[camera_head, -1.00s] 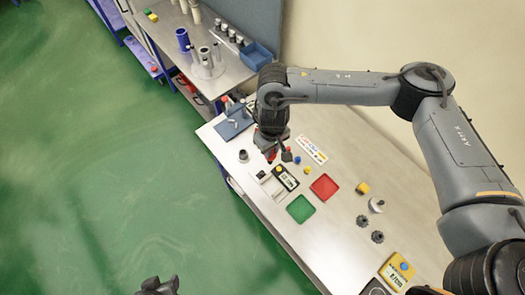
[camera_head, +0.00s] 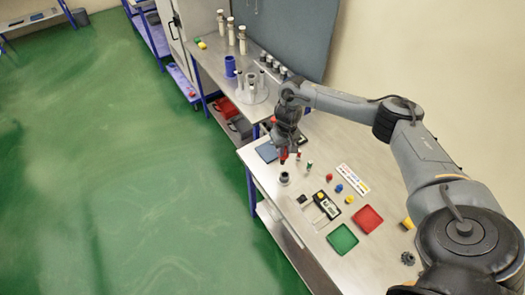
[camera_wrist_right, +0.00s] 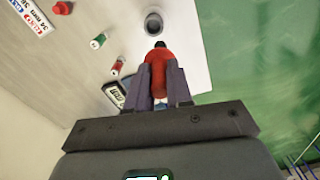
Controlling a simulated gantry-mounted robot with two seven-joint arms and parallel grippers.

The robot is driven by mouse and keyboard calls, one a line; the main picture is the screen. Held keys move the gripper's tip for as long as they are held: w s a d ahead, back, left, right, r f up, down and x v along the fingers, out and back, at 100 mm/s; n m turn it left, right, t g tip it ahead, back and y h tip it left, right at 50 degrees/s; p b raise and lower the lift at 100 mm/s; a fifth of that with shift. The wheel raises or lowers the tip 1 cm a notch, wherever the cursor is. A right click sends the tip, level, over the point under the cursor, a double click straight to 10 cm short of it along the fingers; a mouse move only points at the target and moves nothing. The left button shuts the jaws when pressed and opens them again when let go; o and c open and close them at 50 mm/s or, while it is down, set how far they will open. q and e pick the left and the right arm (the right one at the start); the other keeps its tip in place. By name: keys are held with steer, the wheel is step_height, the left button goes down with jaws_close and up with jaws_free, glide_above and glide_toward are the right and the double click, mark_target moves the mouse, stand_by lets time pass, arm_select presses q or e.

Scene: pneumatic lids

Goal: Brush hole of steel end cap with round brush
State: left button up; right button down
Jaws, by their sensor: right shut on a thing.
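The steel end cap (camera_head: 284,178) looks like a short grey ring near the far left of the table. In the right wrist view it is a grey cup (camera_wrist_right: 153,26) with a dark hole facing up. My right gripper (camera_head: 285,152) is above it. It is shut on a red-handled tool with a dark end, seemingly the round brush (camera_wrist_right: 158,68). The brush's dark end points towards the cap and appears apart from it; the bristles are too small to make out. My left gripper is not in view.
Small bottles with red and green bands (camera_wrist_right: 117,66) stand beside the cap. A black-and-white device (camera_head: 326,205), green tray (camera_head: 342,239) and red tray (camera_head: 367,218) lie nearer. A blue pad (camera_head: 267,152) lies at the table's far end.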

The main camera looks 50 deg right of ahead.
steer(key=shift+s+d+f, duration=0.3)
steer(key=shift+s+f, duration=0.2)
steer(key=shift+s, duration=0.1)
steer(key=shift+s+f, duration=0.25)
steer(key=shift+f, duration=0.15)
step_height(320, 180, down, 5)
steer(key=b, duration=0.5)
steer(key=shift+f, duration=0.1)
steer(key=shift+p, duration=0.4)
stand_by(0.9)
steer(key=shift+p, duration=0.5)
